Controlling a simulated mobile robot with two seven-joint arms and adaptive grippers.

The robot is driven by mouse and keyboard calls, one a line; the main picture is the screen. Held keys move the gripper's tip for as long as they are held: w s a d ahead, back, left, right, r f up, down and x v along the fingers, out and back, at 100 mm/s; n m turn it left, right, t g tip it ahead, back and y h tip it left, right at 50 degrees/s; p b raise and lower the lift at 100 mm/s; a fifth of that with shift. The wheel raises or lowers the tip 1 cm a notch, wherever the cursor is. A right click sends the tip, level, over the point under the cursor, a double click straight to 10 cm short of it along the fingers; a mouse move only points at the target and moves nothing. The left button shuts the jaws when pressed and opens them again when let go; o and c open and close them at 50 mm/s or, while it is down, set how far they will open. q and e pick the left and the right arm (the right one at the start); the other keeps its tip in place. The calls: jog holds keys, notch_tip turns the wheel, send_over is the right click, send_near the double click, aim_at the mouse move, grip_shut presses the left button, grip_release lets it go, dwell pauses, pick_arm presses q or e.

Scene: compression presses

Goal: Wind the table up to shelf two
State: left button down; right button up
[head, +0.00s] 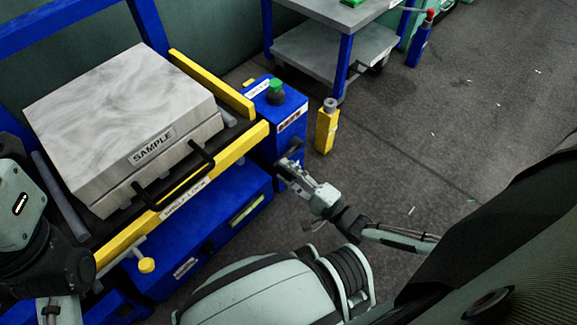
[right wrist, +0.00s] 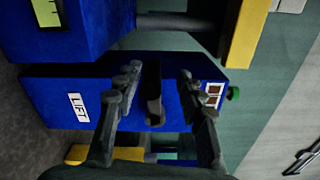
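The table (head: 253,134) has yellow rails and holds a grey marbled block labelled SAMPLE (head: 125,118). A blue box (head: 268,135) stands at its right end, with a green knob (head: 275,86) on top. In the right wrist view the box (right wrist: 60,90) carries a LIFT label (right wrist: 78,107). A dark crank handle (right wrist: 153,95) sticks out from it. My right gripper (head: 289,165) is at the box's front face. In the right wrist view its open fingers (right wrist: 158,80) stand on either side of the handle, with gaps showing. My left gripper is not visible; only its arm shows at lower left.
A grey two-shelf cart (head: 335,52) with blue legs stands at the back. A yellow post (head: 326,128) stands on the floor beside the blue box. A yellow knob (head: 147,265) sticks out at the table's front.

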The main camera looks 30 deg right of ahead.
jog(key=o, duration=0.9)
jog(key=r, duration=0.8)
jog(key=shift+w+d+r, duration=0.1)
jog(key=shift+w+r, duration=0.15)
jog(key=shift+r, duration=0.05)
jog(key=shift+d+r, duration=0.1)
jog(key=shift+r, duration=0.65)
jog(key=c, duration=0.5)
jog(key=shift+s+r, duration=0.15)
jog(key=c, duration=0.4)
jog(key=shift+f, duration=0.2)
